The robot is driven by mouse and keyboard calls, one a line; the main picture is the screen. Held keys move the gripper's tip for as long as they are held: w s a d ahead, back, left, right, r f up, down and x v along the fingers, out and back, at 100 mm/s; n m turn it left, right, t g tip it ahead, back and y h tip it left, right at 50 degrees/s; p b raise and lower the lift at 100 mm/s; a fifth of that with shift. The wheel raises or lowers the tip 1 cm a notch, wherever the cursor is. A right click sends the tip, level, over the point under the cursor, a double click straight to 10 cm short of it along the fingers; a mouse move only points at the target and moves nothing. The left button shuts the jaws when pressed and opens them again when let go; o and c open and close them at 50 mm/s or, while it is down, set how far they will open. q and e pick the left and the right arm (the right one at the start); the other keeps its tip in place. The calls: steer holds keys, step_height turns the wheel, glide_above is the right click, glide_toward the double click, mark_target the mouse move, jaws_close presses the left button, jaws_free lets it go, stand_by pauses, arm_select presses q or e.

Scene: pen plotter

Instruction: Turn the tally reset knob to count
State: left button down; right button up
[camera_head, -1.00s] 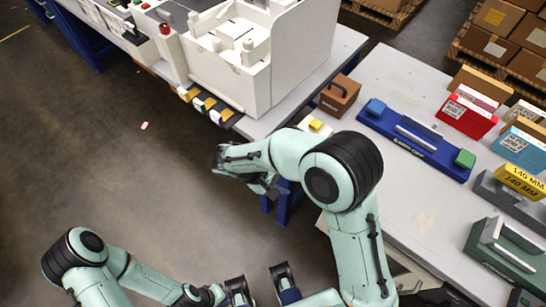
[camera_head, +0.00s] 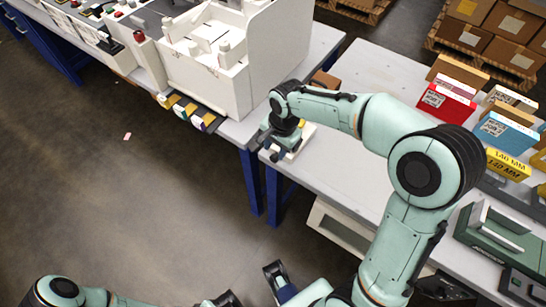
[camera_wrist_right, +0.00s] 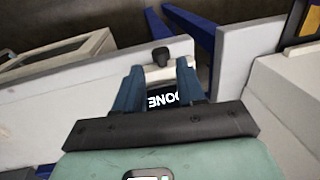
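In the right wrist view a small black knob (camera_wrist_right: 160,56) shows just beyond and between the fingertips of my right gripper (camera_wrist_right: 160,66), whose two blue fingers stand apart with a gap. I cannot tell whether they touch it. A dark label with white upside-down letters (camera_wrist_right: 163,99) shows between the fingers. In the head view my right gripper (camera_head: 281,150) points down at the corner of the right table, over a small white box (camera_head: 305,132) with a yellow part. The knob is hidden there. My left gripper (camera_head: 228,299) is cut off at the bottom edge.
A white plotter-like machine (camera_head: 262,60) stands left of the right gripper. A brown case (camera_head: 325,79) is behind the arm. Red (camera_head: 446,104) and blue (camera_head: 506,133) boxes and a green fixture (camera_head: 500,240) stand on the right table (camera_head: 350,85). Floor in front is open.

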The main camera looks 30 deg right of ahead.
mark_target(273, 158)
steer(key=f, duration=0.6)
steer(key=shift+w+a+f+b, duration=0.1)
steer(key=shift+w+a+b, duration=0.05)
steer(key=shift+w+b, duration=0.25)
